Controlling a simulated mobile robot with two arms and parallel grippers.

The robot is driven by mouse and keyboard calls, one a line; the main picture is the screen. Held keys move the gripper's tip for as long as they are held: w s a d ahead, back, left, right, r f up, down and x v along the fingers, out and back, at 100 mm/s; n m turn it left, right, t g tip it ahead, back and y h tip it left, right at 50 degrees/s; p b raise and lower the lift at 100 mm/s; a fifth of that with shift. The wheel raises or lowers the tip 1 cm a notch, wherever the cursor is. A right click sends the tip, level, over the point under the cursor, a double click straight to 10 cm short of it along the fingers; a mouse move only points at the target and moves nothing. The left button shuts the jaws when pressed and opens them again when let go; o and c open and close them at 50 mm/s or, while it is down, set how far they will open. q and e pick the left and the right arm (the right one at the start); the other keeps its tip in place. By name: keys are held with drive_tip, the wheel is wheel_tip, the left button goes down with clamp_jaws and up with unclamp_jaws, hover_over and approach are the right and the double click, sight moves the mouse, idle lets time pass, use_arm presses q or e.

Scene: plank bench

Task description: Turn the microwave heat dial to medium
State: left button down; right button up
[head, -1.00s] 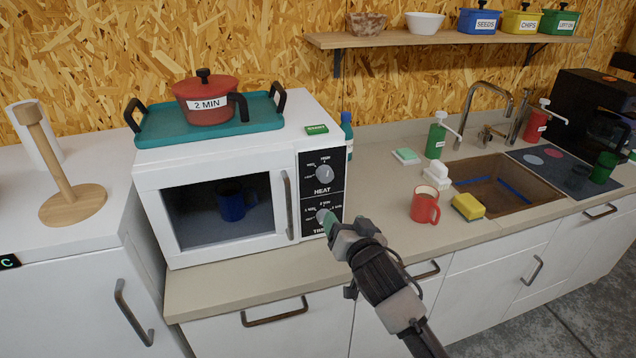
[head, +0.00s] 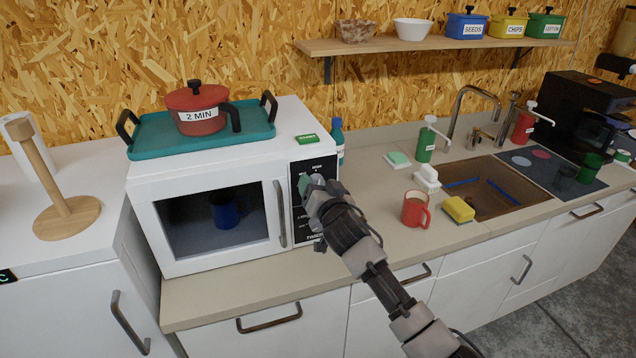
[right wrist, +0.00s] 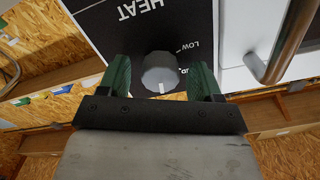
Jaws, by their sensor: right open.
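The white microwave (head: 150,180) stands on the counter, its door shut and a blue mug (head: 226,209) inside. Its black control panel (head: 318,166) is on the right of its front. My right gripper (head: 306,184) is at the upper part of this panel and hides the heat dial in the head view. In the right wrist view the grey heat dial (right wrist: 160,72) sits between the open green fingers, with a gap on each side. Its white mark points away from the upside-down HEAT word. LOW is readable beside it; other labels are cut off or hidden. My left gripper is not in view.
A teal tray (head: 146,139) with a red pot (head: 194,104) is on top of the microwave. The microwave's door handle (head: 280,214) is just left of the panel. A red mug (head: 414,209) and yellow sponge (head: 458,209) stand on the counter to the right.

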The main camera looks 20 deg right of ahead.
drive_tip(key=shift+w, duration=0.2)
drive_tip(key=c, duration=0.9)
drive_tip(key=n, duration=0.5)
drive_tip(key=shift+n+p, duration=0.3)
drive_tip(key=shift+n, duration=0.1)
drive_tip(key=n, duration=0.6)
drive_tip(key=shift+p, duration=0.3)
